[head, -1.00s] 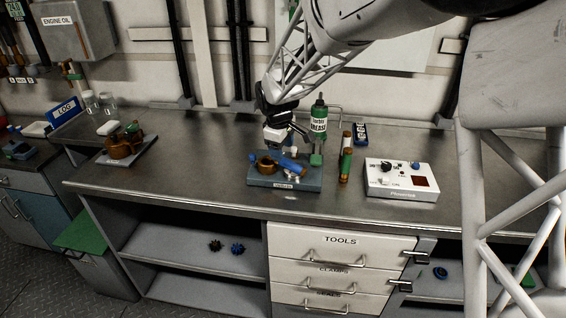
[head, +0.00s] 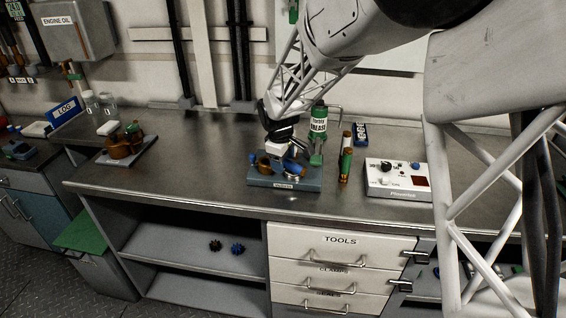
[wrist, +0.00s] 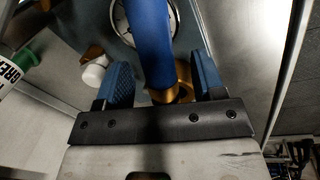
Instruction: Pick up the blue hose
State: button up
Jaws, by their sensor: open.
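The blue hose (wrist: 152,38) runs between the two blue-padded fingers of my gripper (wrist: 162,66) in the wrist view. Its near end meets a brass-coloured fitting (wrist: 184,78). The fingers are open, one on each side of the hose; a gap shows beside the right finger, and contact on the left cannot be told. In the head view my gripper (head: 288,162) is low over the blue-grey tray (head: 259,181) on the bench. It covers much of the hose there.
A silver ring (wrist: 121,23) and a white cap (wrist: 94,72) lie close to the fingers. The green grease bottle (head: 318,130) stands just right of the gripper.

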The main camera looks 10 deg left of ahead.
jog(key=shift+c, duration=0.3)
jog(key=c, duration=1)
jog(key=shift+r, duration=0.15)
jog(key=shift+c, duration=0.2)
jog(key=shift+r, duration=4.9)
jog(key=shift+w+d, duration=0.1)
